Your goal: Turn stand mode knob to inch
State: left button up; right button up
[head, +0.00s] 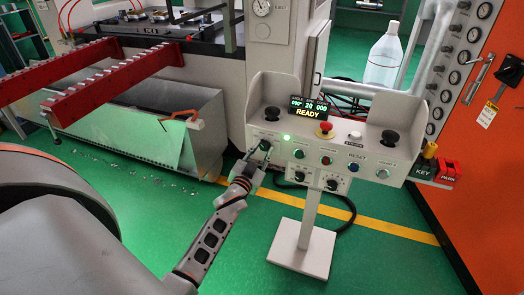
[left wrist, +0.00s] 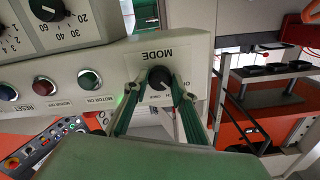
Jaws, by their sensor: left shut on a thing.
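The mode knob (left wrist: 160,79) is a black round knob under a MODE label, upside down in the left wrist view. It sits on the pale panel of the control stand (head: 345,139). A pale mark shows on the knob's face, but its exact setting is hard to read. The small labels around it are partly hidden by the fingers. My left gripper (head: 258,157) reaches the panel's left end in the head view. Its two green-padded fingers are shut on the knob from both sides. My right gripper is in neither view.
The stand's display (head: 308,108) reads READY. A metal bin (head: 150,130) stands left; an orange cabinet (head: 490,150) stands right.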

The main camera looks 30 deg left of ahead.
pick_arm(q)
jog(key=shift+m, duration=1.9)
jog(key=o, duration=1.1)
jog(key=v, duration=1.2)
jog(key=shift+s+f, duration=0.1)
